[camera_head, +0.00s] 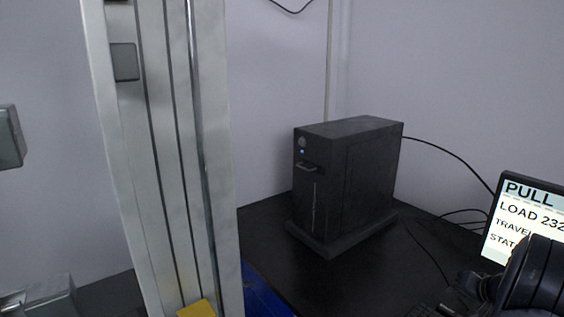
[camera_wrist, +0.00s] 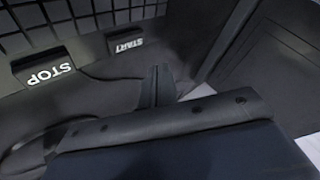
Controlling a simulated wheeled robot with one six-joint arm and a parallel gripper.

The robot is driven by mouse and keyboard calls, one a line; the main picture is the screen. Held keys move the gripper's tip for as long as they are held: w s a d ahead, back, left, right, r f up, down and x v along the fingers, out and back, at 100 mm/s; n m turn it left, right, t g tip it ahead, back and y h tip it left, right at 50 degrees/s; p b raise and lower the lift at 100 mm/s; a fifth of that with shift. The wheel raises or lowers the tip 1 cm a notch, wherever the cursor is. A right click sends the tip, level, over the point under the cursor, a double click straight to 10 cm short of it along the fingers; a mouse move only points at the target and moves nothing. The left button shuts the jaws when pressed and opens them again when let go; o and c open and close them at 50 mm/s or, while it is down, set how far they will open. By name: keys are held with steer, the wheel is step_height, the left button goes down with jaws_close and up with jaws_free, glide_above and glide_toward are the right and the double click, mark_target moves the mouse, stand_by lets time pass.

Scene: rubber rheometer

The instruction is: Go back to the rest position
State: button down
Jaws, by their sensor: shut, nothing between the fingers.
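My gripper (camera_wrist: 158,85) shows in the wrist view with its dark fingertips together and nothing between them. It is close to a dark panel with a STOP button (camera_wrist: 47,68) and a START button (camera_wrist: 125,43), whose labels appear upside down. The fingertips are just below and right of START in the picture; I cannot tell whether they touch anything. In the head view a dark rounded part of my arm (camera_head: 535,275) covers the lower right of the screen (camera_head: 520,215). The gripper's fingers are not visible there.
The screen reads PULL and LOAD 232, partly cut off. A black computer tower (camera_head: 345,185) stands on the black table (camera_head: 330,280). A tall pale column (camera_head: 165,150) rises at the left, with a yellow piece (camera_head: 197,309) at its foot. Cables run behind the screen.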

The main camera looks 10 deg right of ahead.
steer(key=shift+f+b, duration=0.3)
steer(key=shift+b, duration=0.95)
steer(key=shift+r, duration=0.2)
step_height(320, 180, up, 3)
steer(key=shift+f+p, duration=0.15)
steer(key=shift+p, duration=0.45)
step_height(320, 180, down, 3)
steer(key=shift+s+a+b, duration=0.1)
steer(key=shift+b, duration=0.85)
steer(key=shift+r+p, duration=0.45)
steer(key=shift+p, duration=0.4)
steer(key=p, duration=0.3)
steer(key=shift+r, duration=0.25)
